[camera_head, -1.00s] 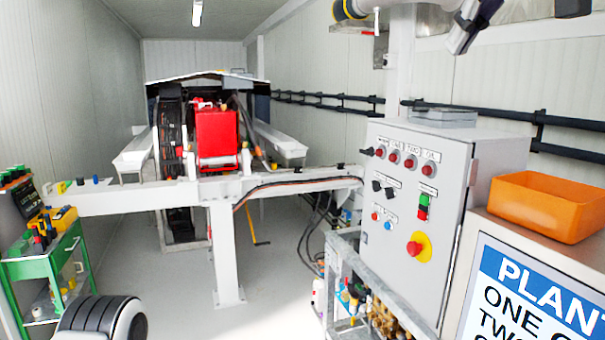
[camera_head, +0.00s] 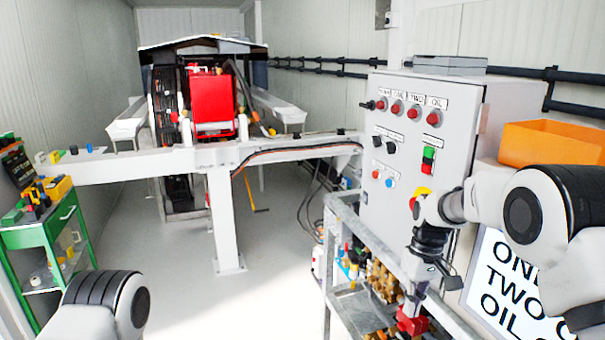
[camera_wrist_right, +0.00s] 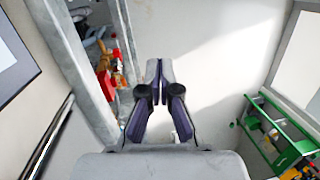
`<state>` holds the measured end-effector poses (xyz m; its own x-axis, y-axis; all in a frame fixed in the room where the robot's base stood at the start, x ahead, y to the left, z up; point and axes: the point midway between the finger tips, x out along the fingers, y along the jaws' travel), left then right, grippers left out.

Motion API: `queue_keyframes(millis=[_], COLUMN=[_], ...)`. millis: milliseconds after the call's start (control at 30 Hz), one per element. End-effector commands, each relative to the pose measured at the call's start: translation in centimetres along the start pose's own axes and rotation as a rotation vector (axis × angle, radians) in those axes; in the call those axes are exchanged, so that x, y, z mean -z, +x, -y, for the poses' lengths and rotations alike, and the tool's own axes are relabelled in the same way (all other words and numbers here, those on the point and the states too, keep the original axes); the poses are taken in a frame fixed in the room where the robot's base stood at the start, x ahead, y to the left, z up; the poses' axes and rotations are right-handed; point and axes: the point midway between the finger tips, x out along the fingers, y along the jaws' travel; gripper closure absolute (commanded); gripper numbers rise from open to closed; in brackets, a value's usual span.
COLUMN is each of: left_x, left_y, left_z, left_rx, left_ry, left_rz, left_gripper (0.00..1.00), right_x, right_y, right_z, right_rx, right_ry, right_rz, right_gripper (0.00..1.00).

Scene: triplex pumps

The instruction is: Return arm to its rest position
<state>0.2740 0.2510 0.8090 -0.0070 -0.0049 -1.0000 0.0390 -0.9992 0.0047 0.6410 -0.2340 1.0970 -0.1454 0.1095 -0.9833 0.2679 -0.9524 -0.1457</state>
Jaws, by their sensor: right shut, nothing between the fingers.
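My right arm comes in from the right in the head view and bends in front of the lower right of the grey control panel (camera_head: 400,170). My right gripper (camera_head: 438,275) hangs dark and pointing down there, partly blurred against the pipework. In the right wrist view the right gripper (camera_wrist_right: 156,80) has its two fingers together with nothing between them, above pale floor. My left arm shows only as a white and black link at the bottom left of the head view; its gripper is out of frame.
A metal frame (camera_head: 345,215) with brass fittings stands below the panel. A green cart (camera_head: 45,235) is at left; open floor (camera_head: 270,290) lies between.

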Motion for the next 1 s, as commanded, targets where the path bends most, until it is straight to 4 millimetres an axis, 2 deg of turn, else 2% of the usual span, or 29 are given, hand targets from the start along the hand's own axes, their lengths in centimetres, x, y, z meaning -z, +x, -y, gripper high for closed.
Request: queue_keyframes(millis=[33, 67, 100, 167, 200, 267, 300, 367, 400, 467, 500, 567, 600, 667, 767, 833, 900, 1000], left_x=[0.0, 0.0, 0.0, 0.0, 0.0, 0.0, 0.0, 0.0, 0.0, 0.0, 0.0, 0.0, 0.0, 0.0, 0.0, 0.0, 0.0, 0.0], left_y=[0.7, 0.9, 1.1, 1.5, 1.8, 2.2, 2.5, 2.9, 3.1, 3.5, 3.8, 4.1, 4.0, 3.8, 3.8, 3.8, 3.8, 3.8], left_z=[0.0, 0.0, 0.0, 0.0, 0.0, 0.0, 0.0, 0.0, 0.0, 0.0, 0.0, 0.0, 0.0, 0.0, 0.0, 0.0, 0.0, 0.0], left_rx=[0.000, 0.000, 0.000, 0.000, 0.000, 0.000, 0.000, 0.000, 0.000, 0.000, 0.000, 0.000, 0.000, 0.000, 0.000, 0.000, 0.000, 0.000], left_ry=[0.000, 0.000, 0.000, 0.000, 0.000, 0.000, 0.000, 0.000, 0.000, 0.000, 0.000, 0.000, 0.000, 0.000, 0.000, 0.000, 0.000, 0.000], left_rz=[0.000, 0.001, 0.001, 0.001, 0.001, 0.001, 0.001, 0.001, 0.001, 0.001, 0.001, 0.001, 0.001, 0.001, 0.001, 0.001, 0.001, 0.001], left_gripper=[0.34, 0.34, 0.34, 0.34, 0.34, 0.34, 0.34, 0.34, 0.34, 0.34, 0.34, 0.34, 0.34, 0.34, 0.34, 0.34, 0.34, 0.34], right_x=[-1.3, -2.2, -3.5, -5.8, -7.6, -10.7, -13.0, -16.9, -19.7, -24.1, -27.4, -32.4, -34.8, -36.0, -35.5, -33.5, -32.3, -32.1], right_y=[4.9, 7.5, 10.9, 15.9, 19.1, 23.7, 26.5, 30.5, 32.9, 36.0, 37.6, 39.3, 39.4, 38.4, 37.5, 37.4, 37.3, 37.3], right_z=[-0.3, -0.5, -0.7, -0.8, -0.7, -0.6, -0.3, 0.1, 0.5, 1.3, 2.0, 3.1, 3.8, 4.3, 4.2, 3.6, 3.2, 3.1], right_rx=[0.011, 0.015, 0.019, 0.023, 0.025, 0.026, 0.025, 0.022, 0.017, 0.009, 0.001, -0.016, -0.032, -0.057, -0.089, -0.106, -0.115, -0.117], right_ry=[0.017, 0.027, 0.040, 0.061, 0.075, 0.096, 0.110, 0.130, 0.144, 0.165, 0.181, 0.207, 0.223, 0.247, 0.279, 0.296, 0.309, 0.314], right_rz=[0.054, 0.080, 0.112, 0.160, 0.189, 0.231, 0.258, 0.294, 0.313, 0.336, 0.345, 0.335, 0.299, 0.209, 0.051, -0.056, -0.114, -0.125], right_gripper=[1.00, 1.00, 1.00, 1.00, 1.00, 1.00, 1.00, 1.00, 1.00, 1.00, 1.00, 1.00, 1.00, 1.00, 1.00, 1.00, 1.00, 1.00])
